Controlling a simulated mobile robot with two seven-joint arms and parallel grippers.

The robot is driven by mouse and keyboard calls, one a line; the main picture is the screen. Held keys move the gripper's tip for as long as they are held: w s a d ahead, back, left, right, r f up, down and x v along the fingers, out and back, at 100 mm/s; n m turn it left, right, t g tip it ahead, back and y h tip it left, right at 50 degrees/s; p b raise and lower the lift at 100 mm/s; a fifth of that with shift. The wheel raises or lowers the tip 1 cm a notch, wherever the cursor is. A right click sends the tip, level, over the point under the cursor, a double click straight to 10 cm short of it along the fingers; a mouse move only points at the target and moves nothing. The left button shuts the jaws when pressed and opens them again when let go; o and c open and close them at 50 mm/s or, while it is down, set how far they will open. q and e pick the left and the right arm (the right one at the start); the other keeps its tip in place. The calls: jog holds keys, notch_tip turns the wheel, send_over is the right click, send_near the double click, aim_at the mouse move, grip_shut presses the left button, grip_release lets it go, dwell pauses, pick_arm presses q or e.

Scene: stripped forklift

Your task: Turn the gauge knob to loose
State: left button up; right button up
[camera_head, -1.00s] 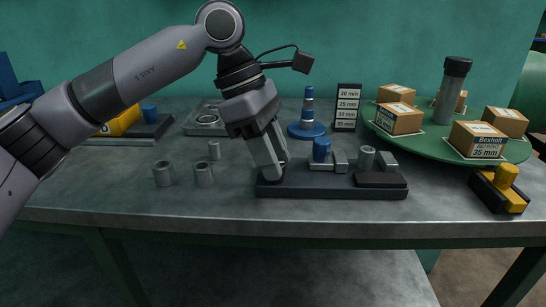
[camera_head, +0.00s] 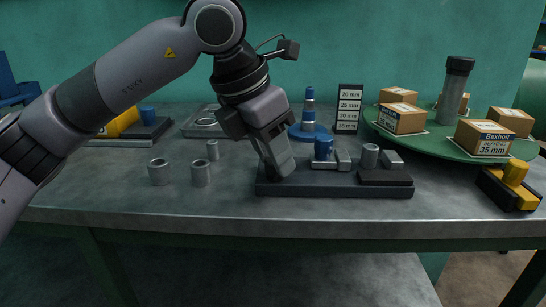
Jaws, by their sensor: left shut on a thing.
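My left gripper (camera_head: 275,170) reaches down to the left end of this block. It is shut on the gauge knob there; its fingers hide the knob, so its setting cannot be read. My right gripper is not in view.
Loose grey rings (camera_head: 201,173) stand left of the gauge. A size board (camera_head: 348,108) and blue stepped post (camera_head: 308,115) stand behind. A green round tray (camera_head: 450,148) with bearing boxes is right. A yellow-and-black block (camera_head: 510,188) sits at the front right.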

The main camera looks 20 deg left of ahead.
pick_arm(q)
jog(key=shift+n+t+y+b, duration=0.3)
jog(key=shift+n+y, duration=0.1)
jog(key=shift+n, duration=0.8)
jog(key=shift+n+y, duration=0.3)
jog(key=shift+n, duration=0.3)
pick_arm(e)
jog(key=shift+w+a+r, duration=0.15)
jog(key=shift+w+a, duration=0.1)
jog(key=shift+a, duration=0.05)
pick_arm(q)
jog(key=shift+r, duration=0.1)
jog(key=o, duration=1)
jog(key=shift+o, duration=0.2)
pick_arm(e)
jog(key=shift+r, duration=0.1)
pick_arm(q)
jog(key=v, duration=0.7)
jog(key=shift+p, duration=0.45)
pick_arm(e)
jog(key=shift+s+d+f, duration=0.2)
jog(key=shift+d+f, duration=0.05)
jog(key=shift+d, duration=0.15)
pick_arm(q)
jog(key=shift+s, duration=0.1)
